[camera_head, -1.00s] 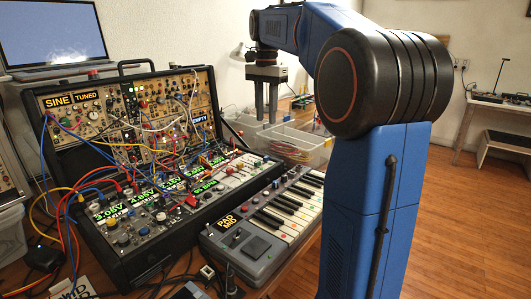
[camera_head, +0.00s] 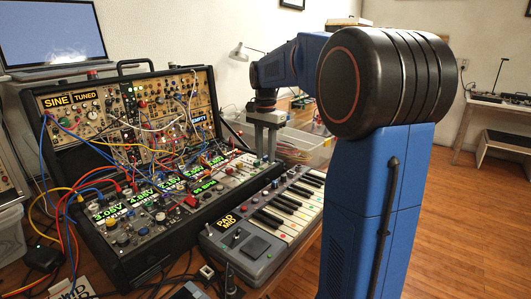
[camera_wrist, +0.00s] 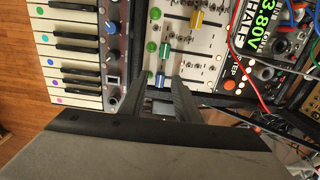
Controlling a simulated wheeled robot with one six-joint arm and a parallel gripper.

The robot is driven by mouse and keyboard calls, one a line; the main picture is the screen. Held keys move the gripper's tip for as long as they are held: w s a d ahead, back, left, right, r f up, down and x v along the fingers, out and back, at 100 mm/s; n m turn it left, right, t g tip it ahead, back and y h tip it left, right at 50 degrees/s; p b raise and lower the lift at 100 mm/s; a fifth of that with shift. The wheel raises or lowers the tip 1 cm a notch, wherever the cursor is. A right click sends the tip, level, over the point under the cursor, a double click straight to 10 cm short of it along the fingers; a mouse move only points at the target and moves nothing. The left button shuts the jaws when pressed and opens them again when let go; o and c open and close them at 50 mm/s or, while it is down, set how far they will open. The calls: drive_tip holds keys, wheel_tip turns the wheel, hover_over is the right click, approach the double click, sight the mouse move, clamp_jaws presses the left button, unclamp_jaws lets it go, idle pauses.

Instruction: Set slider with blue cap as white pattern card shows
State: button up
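A blue cap (camera_wrist: 160,80) shows in the wrist view on a pale slider panel (camera_wrist: 180,62), near a green cap (camera_wrist: 152,46) and a yellow cap (camera_wrist: 196,20). My gripper (camera_head: 266,157) points down at the right end of the synth case. In the wrist view its two fingers (camera_wrist: 155,92) are apart, with the blue cap in the gap between them. I cannot tell whether either finger touches the cap. A white card with black marks (camera_head: 78,289) is cut off at the lower left of the head view; I cannot tell whether it is the pattern card.
A keyboard (camera_head: 268,222) lies close in front of the panel. Many patch cables (camera_head: 150,135) cross the synth case (camera_head: 118,248) to the left. A clear bin (camera_head: 305,146) stands behind the gripper. A red cable (camera_wrist: 250,70) hangs right of the panel.

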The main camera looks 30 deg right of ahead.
drive_tip(key=shift+c, duration=0.6)
clamp_jaws()
drive_tip(key=shift+w+a, duration=0.35)
drive_tip(key=shift+w, duration=0.5)
drive_tip(key=shift+w+a, duration=0.3)
drive_tip(key=shift+w, duration=0.55)
drive_tip(key=shift+o, duration=0.6)
unclamp_jaws()
wheel_tip(320, 180, up, 17)
drive_tip(key=shift+r, duration=0.2)
